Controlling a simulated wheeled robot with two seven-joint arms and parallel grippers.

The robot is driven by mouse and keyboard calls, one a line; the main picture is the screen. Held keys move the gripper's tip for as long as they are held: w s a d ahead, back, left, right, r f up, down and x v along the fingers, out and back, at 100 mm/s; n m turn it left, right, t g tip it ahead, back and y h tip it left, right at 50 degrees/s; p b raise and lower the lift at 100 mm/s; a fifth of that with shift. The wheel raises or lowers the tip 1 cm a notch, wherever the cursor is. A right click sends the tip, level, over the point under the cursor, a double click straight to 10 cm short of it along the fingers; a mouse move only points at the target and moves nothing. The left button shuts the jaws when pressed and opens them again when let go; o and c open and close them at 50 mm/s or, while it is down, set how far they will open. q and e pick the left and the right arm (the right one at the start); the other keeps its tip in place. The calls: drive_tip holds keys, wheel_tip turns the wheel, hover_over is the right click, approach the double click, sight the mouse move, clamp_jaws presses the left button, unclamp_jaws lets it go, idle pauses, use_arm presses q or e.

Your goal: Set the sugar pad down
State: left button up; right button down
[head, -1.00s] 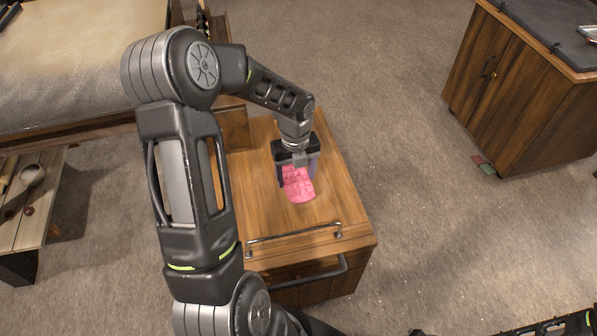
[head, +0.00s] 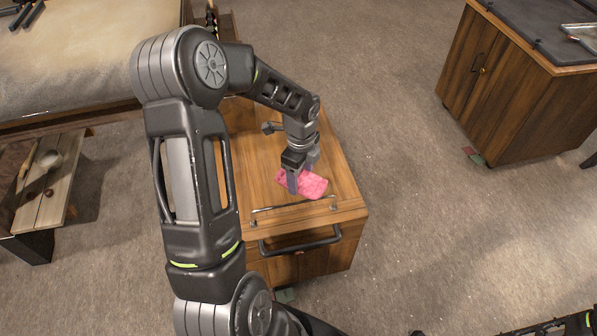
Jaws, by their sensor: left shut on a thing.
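The sugar pad is a pink, quilted-looking slab (head: 313,187) over the top of the wooden cabinet (head: 258,185), near its front edge. My left gripper (head: 301,182) comes down from above, with its fingers on either side of the pad. It is shut on the pad. I cannot tell whether the pad touches the cabinet top. My right gripper is not in view; only part of my right arm shows at the lower right corner.
The cabinet has a thin rail (head: 293,203) and a dark handle (head: 300,243) at its front. A low wooden table with a spoon (head: 48,160) stands at left. Another wooden cabinet (head: 510,95) stands at upper right. Open floor lies between the cabinets.

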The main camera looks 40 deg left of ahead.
sight(313, 183)
use_arm(q)
drive_tip(key=shift+d+f+n, duration=0.25)
drive_tip(key=shift+f+n, duration=0.05)
drive_tip(key=shift+n, duration=0.6)
drive_tip(key=d+f+n, duration=0.1)
drive_tip(key=n, duration=0.1)
drive_tip(key=n+b, duration=0.1)
drive_tip(key=n, duration=0.1)
drive_tip(key=w+d+f+n, duration=0.1)
drive_tip(key=n, duration=0.1)
drive_tip(key=shift+d+f+n+b, duration=0.3)
drive_tip(key=shift+d+f+b, duration=0.05)
drive_tip(key=shift+b, duration=0.05)
drive_tip(key=w+d+f+n+b, duration=0.2)
drive_tip(key=d+f+n+b, duration=0.4)
drive_tip(key=d, duration=0.8)
wheel_tip(313, 183, down, 3)
drive_tip(key=shift+w+r+n, duration=0.2)
drive_tip(key=shift+w+n, duration=0.15)
drive_tip(key=shift+n, duration=0.65)
